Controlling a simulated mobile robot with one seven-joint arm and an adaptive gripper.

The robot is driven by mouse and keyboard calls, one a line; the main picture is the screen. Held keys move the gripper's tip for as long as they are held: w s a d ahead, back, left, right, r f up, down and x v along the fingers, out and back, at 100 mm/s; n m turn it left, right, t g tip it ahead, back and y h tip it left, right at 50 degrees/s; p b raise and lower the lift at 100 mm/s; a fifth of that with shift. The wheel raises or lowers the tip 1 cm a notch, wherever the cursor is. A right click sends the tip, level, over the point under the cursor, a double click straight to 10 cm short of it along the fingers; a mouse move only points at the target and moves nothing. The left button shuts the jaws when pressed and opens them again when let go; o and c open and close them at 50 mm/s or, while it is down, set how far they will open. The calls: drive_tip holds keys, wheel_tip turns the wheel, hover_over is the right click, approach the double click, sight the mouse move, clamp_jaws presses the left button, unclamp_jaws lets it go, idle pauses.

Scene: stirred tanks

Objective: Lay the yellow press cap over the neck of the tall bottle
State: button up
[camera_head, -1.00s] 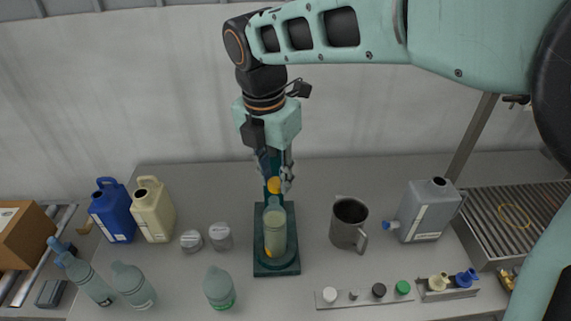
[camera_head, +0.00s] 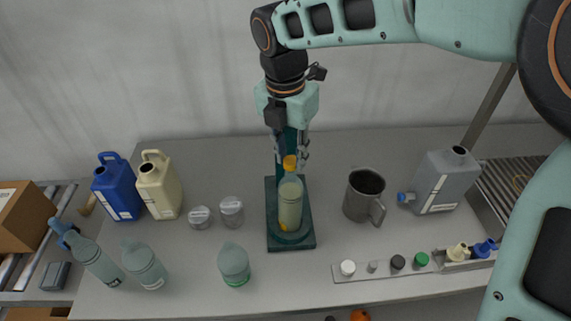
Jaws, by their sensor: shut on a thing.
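The tall bottle (camera_head: 290,207), clear with pale yellow-green contents, stands upright on the dark green base of a stand (camera_head: 306,241). My gripper (camera_head: 290,154) points down above the bottle, in front of the stand's column. It is shut on the yellow press cap (camera_head: 290,164). The cap is in line with the bottle's neck and shows just at its top. I cannot tell whether the cap touches the neck or hangs slightly above it. The fingers are small in this view and partly blend with the column.
A steel mug (camera_head: 364,196) stands right of the stand, and two lidded jars (camera_head: 231,212) stand left. A squat bottle (camera_head: 234,264) is at front left. A strip of small caps (camera_head: 397,264) lies front right. Blue (camera_head: 117,190) and cream jugs (camera_head: 159,188) stand further left.

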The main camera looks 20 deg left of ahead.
drive_tip(key=shift+s+f, duration=0.25)
drive_tip(key=shift+f, duration=0.15)
drive_tip(key=shift+w, duration=0.1)
drive_tip(key=shift+d, duration=0.1)
drive_tip(key=shift+f, duration=0.6)
drive_tip(key=o, duration=0.7)
drive_tip(key=shift+c, duration=0.2)
drive_tip(key=shift+r, duration=0.15)
